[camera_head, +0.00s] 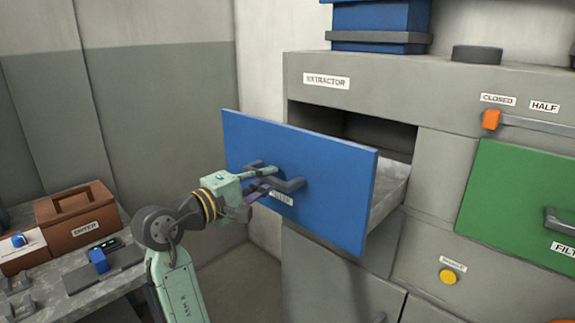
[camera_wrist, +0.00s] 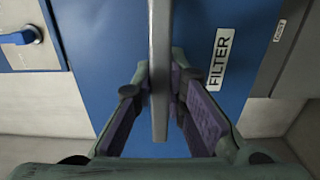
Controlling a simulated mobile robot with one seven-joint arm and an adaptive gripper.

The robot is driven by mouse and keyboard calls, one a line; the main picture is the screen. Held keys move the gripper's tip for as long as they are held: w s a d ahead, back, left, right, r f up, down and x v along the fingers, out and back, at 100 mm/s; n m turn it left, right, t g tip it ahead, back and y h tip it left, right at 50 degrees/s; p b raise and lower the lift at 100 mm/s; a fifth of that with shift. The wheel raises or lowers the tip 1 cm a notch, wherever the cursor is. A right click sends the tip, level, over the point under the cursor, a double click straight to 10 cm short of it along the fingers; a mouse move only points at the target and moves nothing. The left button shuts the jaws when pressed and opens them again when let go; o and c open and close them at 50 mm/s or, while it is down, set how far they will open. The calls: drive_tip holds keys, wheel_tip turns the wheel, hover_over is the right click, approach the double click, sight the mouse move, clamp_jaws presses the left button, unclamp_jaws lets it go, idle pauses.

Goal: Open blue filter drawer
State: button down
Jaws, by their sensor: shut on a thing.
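The blue filter drawer (camera_head: 325,165) stands pulled out of the grey extractor cabinet, with a dark opening behind its front and its grey side wall showing. Its grey bar handle (camera_head: 290,184) is on the front, and my gripper (camera_head: 262,186) is shut on it. In the wrist view the handle (camera_wrist: 160,70) runs between the two purple-padded fingers (camera_wrist: 165,105). The blue front (camera_wrist: 110,60) with its FILTER label (camera_wrist: 219,58) lies just behind. The inside of the drawer is hidden by its front.
The extractor cabinet (camera_head: 440,95) has an orange lever (camera_head: 491,119), a green panel (camera_head: 515,205) and a yellow button (camera_head: 447,276) on the right. A bench at the left holds a brown box (camera_head: 78,217) and a small blue-topped device (camera_head: 98,260). Floor shows between bench and cabinet.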

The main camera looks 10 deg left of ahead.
drive_tip(key=shift+v, duration=2.2)
drive_tip(key=c, duration=1.6)
unclamp_jaws()
drive_tip(key=v, duration=1.2)
